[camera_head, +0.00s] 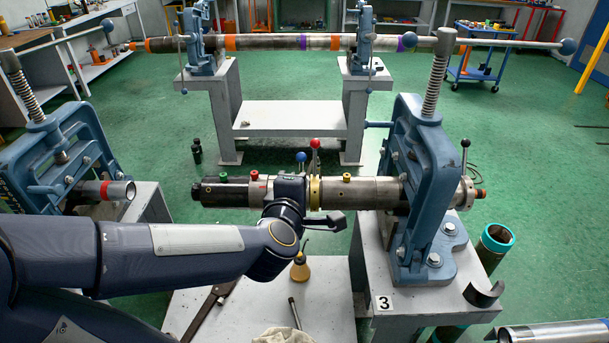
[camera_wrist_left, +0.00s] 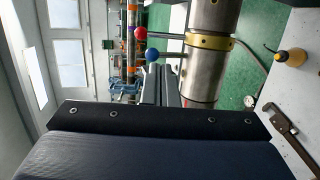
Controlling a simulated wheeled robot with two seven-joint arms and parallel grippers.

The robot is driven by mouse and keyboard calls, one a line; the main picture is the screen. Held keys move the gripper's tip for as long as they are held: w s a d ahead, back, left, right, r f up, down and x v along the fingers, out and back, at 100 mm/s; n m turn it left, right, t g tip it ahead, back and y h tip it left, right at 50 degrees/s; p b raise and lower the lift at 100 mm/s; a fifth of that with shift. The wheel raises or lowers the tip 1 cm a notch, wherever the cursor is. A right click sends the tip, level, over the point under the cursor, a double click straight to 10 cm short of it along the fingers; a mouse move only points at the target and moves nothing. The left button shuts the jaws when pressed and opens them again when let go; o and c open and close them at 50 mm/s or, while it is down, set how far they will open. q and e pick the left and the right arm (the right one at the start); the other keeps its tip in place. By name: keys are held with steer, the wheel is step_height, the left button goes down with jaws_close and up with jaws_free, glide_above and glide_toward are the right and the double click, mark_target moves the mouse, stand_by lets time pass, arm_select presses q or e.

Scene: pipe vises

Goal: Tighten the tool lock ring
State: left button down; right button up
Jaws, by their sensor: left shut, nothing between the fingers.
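The tool (camera_head: 225,192) is a grey metal cylinder lying level through a blue vise (camera_head: 420,185); the tool also crosses the top of the left wrist view (camera_wrist_left: 208,75). A gold lock ring (camera_head: 315,192) goes around it, and the ring shows in the left wrist view (camera_wrist_left: 207,42). A blue-ball lever (camera_head: 301,157) and a red-ball lever (camera_head: 315,144) stand up by the ring. My left gripper (camera_head: 291,180) is shut and empty, reaching over the tool left of the ring. Its fingers in the left wrist view (camera_wrist_left: 161,72) lie beside the tool; contact is unclear. My right gripper is out of view.
A second vise (camera_head: 60,160) with a pipe stub is at left. A long pipe (camera_head: 290,42) rests in far vises. A teal-rimmed pipe (camera_head: 495,245) stands at right.

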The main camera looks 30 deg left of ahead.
arm_select(q)
steer(key=m+t+y+b, duration=0.4)
steer(key=m+y+b, duration=0.85)
steer(key=b, duration=1.25)
glide_toward(315, 153)
steer(key=shift+w+a+r+m+h, duration=0.95)
steer(key=shift+w+a+r+m, duration=0.4)
steer(key=shift+w+a+r, duration=0.4)
steer(key=shift+s+d, duration=0.1)
steer(key=shift+s, duration=0.1)
